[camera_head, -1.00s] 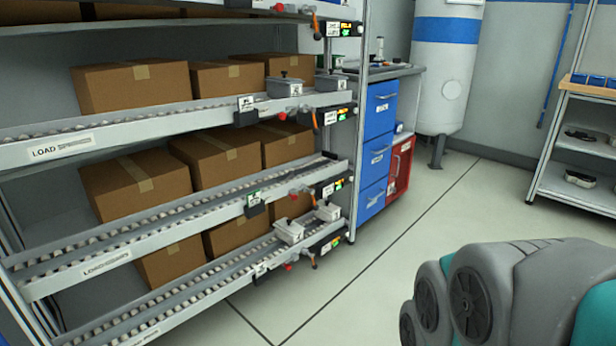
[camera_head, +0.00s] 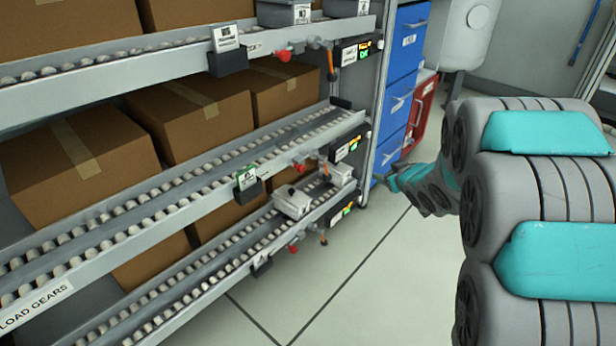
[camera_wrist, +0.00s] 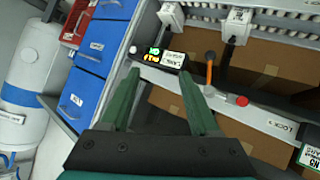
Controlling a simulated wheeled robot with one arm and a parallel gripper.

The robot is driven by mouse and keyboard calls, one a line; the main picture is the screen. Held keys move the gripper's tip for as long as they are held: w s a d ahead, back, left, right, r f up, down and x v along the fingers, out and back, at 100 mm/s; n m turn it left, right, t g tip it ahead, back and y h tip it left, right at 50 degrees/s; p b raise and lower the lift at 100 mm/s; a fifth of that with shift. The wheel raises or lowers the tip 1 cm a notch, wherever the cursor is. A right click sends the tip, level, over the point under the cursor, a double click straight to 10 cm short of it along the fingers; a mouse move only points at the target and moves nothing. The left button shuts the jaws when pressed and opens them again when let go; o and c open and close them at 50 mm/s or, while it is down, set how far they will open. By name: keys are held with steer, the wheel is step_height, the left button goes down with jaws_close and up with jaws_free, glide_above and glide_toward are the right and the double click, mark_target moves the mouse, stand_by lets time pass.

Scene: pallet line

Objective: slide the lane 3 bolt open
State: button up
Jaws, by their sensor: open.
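The middle lane (camera_head: 150,195) of the rack carries a bolt with a red knob (camera_head: 300,167) on its front rail. The same red knob shows in the wrist view (camera_wrist: 242,101), at the end of a short pale rod. An orange lever (camera_wrist: 210,68) is beside it, and a lit lane display (camera_wrist: 168,59) is to its left. I cannot read a lane number clearly. My gripper (camera_wrist: 159,74) is open and empty, its green fingers pointing towards the display. The knob is to the right of the fingers, apart from them. In the head view my gripper (camera_head: 388,181) is right of the rack's end.
Two grey bins (camera_head: 293,200) (camera_head: 341,173) stand on the lower lane. Cardboard boxes (camera_head: 190,115) fill the lanes behind. Blue drawers (camera_head: 396,100) and a red cabinet (camera_head: 420,107) stand past the rack's post. The floor (camera_head: 385,270) in front is clear.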

steer(key=w+a+f+n+y, duration=0.2)
steer(key=a+f+y, duration=0.1)
steer(key=a+y, duration=0.3)
steer(key=n+y+b, duration=0.2)
steer(key=y, duration=0.4)
glide_toward(303, 170)
steer(key=shift+g, duration=0.3)
steer(key=x, duration=0.8)
steer(key=shift+w+r, duration=0.1)
steer(key=shift+w, duration=0.15)
jaws_close()
